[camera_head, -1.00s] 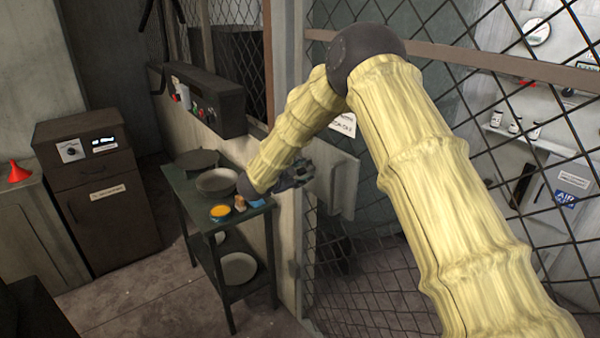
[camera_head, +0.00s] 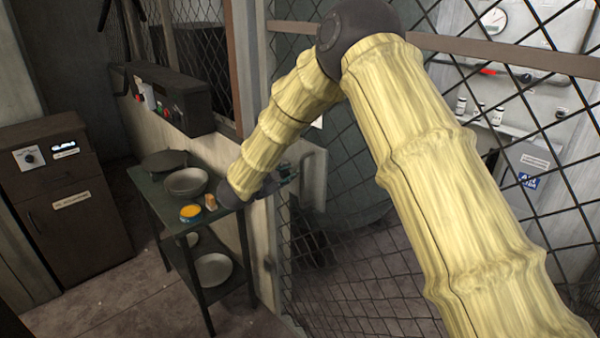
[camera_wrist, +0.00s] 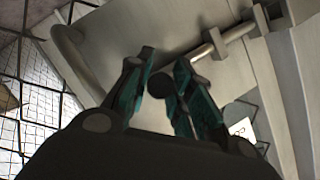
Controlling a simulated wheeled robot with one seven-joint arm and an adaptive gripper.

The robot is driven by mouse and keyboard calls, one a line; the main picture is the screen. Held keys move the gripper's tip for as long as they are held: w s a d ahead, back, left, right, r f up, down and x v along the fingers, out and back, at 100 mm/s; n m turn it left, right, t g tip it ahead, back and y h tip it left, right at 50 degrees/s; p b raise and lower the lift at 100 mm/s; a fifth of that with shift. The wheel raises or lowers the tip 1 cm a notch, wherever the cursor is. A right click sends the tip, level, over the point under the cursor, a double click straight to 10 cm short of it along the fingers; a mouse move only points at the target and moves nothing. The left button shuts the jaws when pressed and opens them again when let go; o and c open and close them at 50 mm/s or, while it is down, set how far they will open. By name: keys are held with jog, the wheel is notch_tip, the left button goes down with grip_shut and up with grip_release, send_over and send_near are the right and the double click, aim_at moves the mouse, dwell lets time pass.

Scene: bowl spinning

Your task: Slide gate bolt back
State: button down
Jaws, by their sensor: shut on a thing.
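The gate bolt (camera_wrist: 206,47) is a pale metal rod in the wrist view, running through a bracket on a grey plate. Its dark round knob (camera_wrist: 160,85) sits between the teal fingers of my gripper (camera_wrist: 162,88), which are shut on it. In the head view my gripper (camera_head: 280,181) is at the grey gate plate (camera_head: 314,180), just right of the small table. The bolt itself is too small and hidden to make out there. A curved grey handle (camera_wrist: 70,45) shows at the left of the plate in the wrist view.
A green table (camera_head: 148,190) holding bowls and an orange-filled tin (camera_head: 190,212) stands close left of my gripper. A dark control box (camera_head: 170,97) is on the wall above it. Mesh fencing (camera_head: 340,250) fills the right side, with shelves behind.

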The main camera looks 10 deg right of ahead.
jog(key=shift+s, duration=0.25)
jog(key=shift+f, duration=0.15)
jog(key=c, duration=1.4)
grip_release()
jog(key=shift+s+d, duration=0.1)
jog(key=shift+o, duration=0.7)
jog(key=shift+s, duration=0.15)
jog(key=v, duration=1.2)
